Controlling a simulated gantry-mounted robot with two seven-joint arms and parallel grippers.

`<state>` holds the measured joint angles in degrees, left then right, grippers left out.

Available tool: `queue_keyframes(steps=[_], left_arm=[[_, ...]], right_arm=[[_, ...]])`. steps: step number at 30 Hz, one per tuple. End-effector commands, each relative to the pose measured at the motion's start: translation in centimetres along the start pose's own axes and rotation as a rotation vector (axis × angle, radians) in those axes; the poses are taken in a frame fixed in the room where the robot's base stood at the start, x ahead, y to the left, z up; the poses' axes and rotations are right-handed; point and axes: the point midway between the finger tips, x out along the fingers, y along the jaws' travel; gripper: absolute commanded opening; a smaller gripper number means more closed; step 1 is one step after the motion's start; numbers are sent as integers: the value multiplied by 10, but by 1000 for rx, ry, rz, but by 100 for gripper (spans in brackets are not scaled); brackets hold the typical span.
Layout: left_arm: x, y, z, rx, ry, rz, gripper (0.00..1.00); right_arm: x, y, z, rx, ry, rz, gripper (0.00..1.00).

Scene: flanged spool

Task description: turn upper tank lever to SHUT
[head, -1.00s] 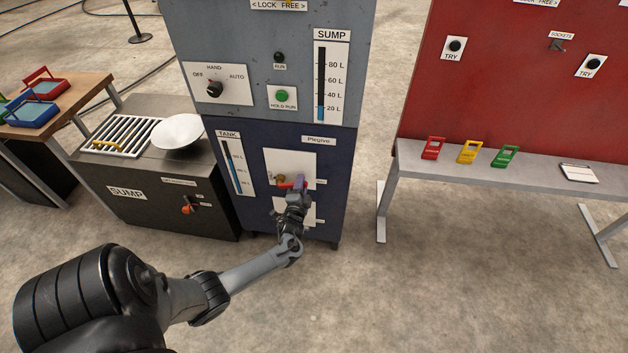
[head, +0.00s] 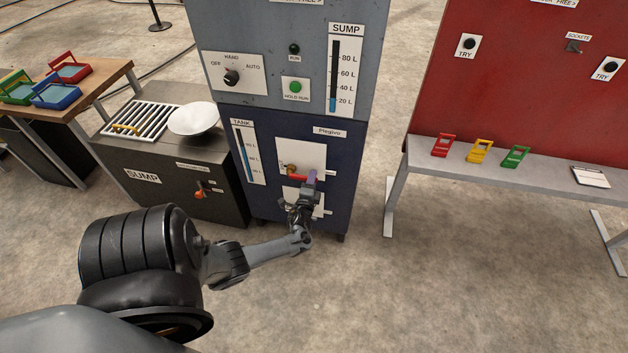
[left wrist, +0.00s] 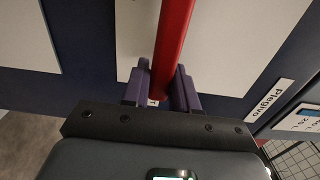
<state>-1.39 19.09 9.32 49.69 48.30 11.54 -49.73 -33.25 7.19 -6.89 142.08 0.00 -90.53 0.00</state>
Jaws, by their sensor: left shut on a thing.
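The upper tank lever is a red bar (head: 299,178) on a brass-coloured pivot (head: 291,169), on the upper white plate (head: 312,155) of the dark blue tank cabinet. It points right, close to level, in the head view. My left gripper (head: 311,178) is at its right end. In the left wrist view the red lever (left wrist: 172,40) runs between the two purple fingers of my left gripper (left wrist: 163,88), which is shut on it. The lever's tip and most of the label behind it are hidden. My right gripper is not in view.
A lower white plate (head: 292,195) lies partly behind my left gripper. The TANK gauge (head: 247,155) is to the left. A grey bench (head: 540,170) stands right; floor between is clear.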

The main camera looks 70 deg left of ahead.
Motion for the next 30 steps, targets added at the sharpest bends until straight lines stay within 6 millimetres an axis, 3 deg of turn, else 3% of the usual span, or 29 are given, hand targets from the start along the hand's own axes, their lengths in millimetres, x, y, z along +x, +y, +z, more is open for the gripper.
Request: queue_keyframes(steps=[2, 3, 6, 19, 30], left_arm=[[-1, 2, 1, 5, -1, 5, 0], [-1, 2, 1, 4, -1, 5, 33], [-1, 2, 1, 4, -1, 5, 48], [-8, 0, 0, 2, 1, 5, 49], [-66, -1, 0, 2, 1, 7, 49]], right_arm=[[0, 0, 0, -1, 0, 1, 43], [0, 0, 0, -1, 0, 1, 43], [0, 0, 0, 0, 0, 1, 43], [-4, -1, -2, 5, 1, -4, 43], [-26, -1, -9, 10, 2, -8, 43]])
